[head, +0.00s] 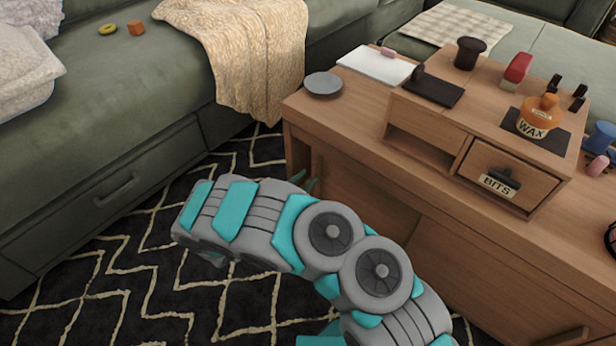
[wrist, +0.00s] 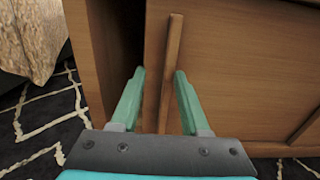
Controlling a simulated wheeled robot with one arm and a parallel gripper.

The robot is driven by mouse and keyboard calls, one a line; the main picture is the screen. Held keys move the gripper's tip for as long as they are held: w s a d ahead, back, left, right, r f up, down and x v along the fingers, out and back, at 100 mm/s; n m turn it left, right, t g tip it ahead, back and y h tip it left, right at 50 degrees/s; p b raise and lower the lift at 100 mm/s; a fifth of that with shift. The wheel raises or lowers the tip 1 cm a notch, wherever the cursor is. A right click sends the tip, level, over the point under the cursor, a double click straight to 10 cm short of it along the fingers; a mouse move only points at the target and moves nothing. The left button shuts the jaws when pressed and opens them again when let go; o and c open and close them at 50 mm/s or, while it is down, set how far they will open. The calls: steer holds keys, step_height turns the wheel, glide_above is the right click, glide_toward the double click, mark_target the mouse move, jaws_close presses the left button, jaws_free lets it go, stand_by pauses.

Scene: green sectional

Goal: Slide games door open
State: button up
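The wooden sliding door (wrist: 230,70) on the low cabinet's front carries a vertical strip handle (wrist: 171,60). A narrow dark gap shows between the door's left edge and the cabinet's left side panel. My gripper (wrist: 159,73) is open, with one finger on each side of the handle. The handle looks closer to the right finger; whether they touch I cannot tell. In the head view, the door front (head: 370,205) shows in part, and my arm hides its lower part and most of my gripper (head: 305,183). No "games" label is visible.
A second strip handle (wrist: 304,126) is farther right on the cabinet front. The cabinet top (head: 350,100) holds a grey dish (head: 323,84), a wax jar (head: 539,117) and a drawer marked BITS (head: 508,175). A green sofa (head: 110,110) stands left, across a patterned rug (head: 110,285).

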steer(key=p+v, duration=0.3)
steer(key=v, duration=0.4)
steer(key=shift+s, duration=0.2)
stand_by(0.4)
steer(key=shift+a, duration=0.1)
stand_by(0.4)
steer(key=f+b+x, duration=0.1)
steer(key=x, duration=0.8)
steer(key=shift+s+d+b, duration=0.3)
steer(key=shift+d, duration=0.15)
jaws_close()
stand_by(1.2)
